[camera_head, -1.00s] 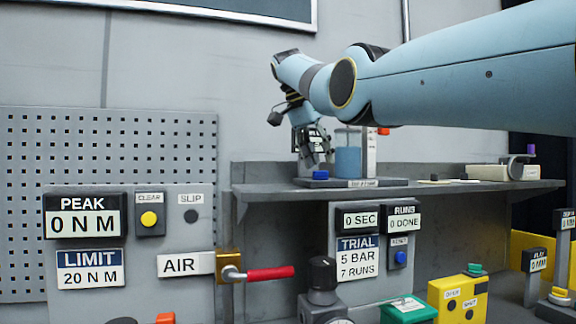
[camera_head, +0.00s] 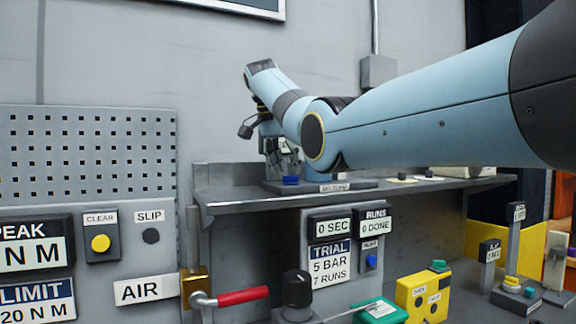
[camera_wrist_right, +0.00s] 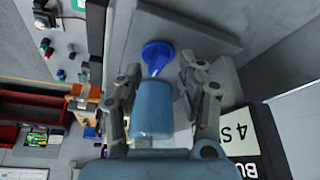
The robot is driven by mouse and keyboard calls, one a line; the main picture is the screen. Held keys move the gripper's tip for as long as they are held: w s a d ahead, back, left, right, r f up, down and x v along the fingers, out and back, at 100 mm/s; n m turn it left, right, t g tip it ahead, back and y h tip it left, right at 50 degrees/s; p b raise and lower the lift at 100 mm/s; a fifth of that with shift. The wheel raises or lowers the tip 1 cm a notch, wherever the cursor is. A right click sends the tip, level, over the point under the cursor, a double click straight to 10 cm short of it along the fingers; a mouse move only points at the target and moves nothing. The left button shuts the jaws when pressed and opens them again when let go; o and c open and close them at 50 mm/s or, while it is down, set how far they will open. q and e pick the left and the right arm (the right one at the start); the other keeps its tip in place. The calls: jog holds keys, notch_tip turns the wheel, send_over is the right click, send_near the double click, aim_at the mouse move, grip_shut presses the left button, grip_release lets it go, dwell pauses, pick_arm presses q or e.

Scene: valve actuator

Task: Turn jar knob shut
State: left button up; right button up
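A small blue knob (camera_head: 290,180) sits at the left end of a dark plate (camera_head: 360,184) on the wall shelf. In the right wrist view the blue knob (camera_wrist_right: 158,54) lies beyond my fingertips. In the head view my right arm hides the jar. My right gripper (camera_head: 283,152) is above and behind the knob, apart from it, and looks open and empty in the right wrist view (camera_wrist_right: 160,85). My left gripper is out of view.
The shelf (camera_head: 235,204) has a free left end. Below it are a trial panel (camera_head: 330,262), a red valve lever (camera_head: 243,296), a black knob (camera_head: 297,290) and a yellow button box (camera_head: 423,295). A pegboard (camera_head: 100,150) stands at the left.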

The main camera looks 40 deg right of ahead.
jog(key=shift+x, duration=0.9)
jog(key=shift+c, duration=0.5)
